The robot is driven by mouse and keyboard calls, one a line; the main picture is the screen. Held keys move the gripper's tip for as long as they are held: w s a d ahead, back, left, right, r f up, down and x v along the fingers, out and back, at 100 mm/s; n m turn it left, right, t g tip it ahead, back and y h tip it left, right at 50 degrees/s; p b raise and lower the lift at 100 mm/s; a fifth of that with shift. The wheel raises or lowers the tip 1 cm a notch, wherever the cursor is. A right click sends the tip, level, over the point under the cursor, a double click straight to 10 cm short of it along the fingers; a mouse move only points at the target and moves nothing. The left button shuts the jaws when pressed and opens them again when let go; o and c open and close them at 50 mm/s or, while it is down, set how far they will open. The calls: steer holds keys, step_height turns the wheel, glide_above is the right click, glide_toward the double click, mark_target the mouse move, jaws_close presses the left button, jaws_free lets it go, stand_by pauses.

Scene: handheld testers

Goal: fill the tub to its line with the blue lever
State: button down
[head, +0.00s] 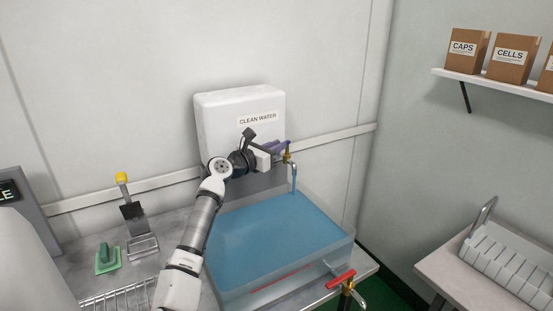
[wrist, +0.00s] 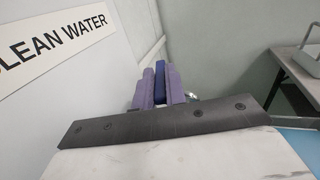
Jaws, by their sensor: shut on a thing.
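My gripper (head: 283,147) is at the brass tap (head: 288,156) below the white CLEAN WATER tank (head: 240,110). In the wrist view its purple fingers (wrist: 160,88) are shut on the blue lever (wrist: 161,70), one on each side. In the head view the fingers hide most of the lever. A thin bluish stream (head: 294,178) appears to run from the tap's spout into the clear tub (head: 335,248). The tub holds much blue water (head: 265,232). A red line (head: 280,275) shows on its front wall; I cannot tell exactly how the water level compares with it.
A second tap with a red lever (head: 341,279) is on the tub's front right. A yellow-topped tester (head: 122,180), a green item (head: 107,258) and a wire rack (head: 120,298) are on the left bench. A side table (head: 440,268) holds a white rack (head: 510,262).

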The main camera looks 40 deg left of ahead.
steer(key=shift+a+f+m+h+b, duration=0.35)
steer(key=shift+h+b, duration=0.25)
steer(key=shift+b, duration=0.55)
steer(key=shift+w+a+r+m+g+h+b, duration=0.1)
steer(key=shift+a+r+m+g+h+b, duration=0.1)
steer(key=shift+m+h+b, duration=0.3)
steer(key=shift+a+r+m+g+h+b, duration=0.1)
steer(key=shift+r+m+g+h+b, duration=0.2)
steer(key=shift+h, duration=0.4)
steer(key=shift+f, duration=0.1)
steer(key=c, duration=1.4)
jaws_free()
steer(key=shift+c, duration=0.2)
steer(key=shift+d, duration=0.1)
steer(key=b+v, duration=0.2)
steer(key=v, duration=1.1)
steer(key=shift+s+f, duration=0.2)
steer(key=shift+s, duration=0.2)
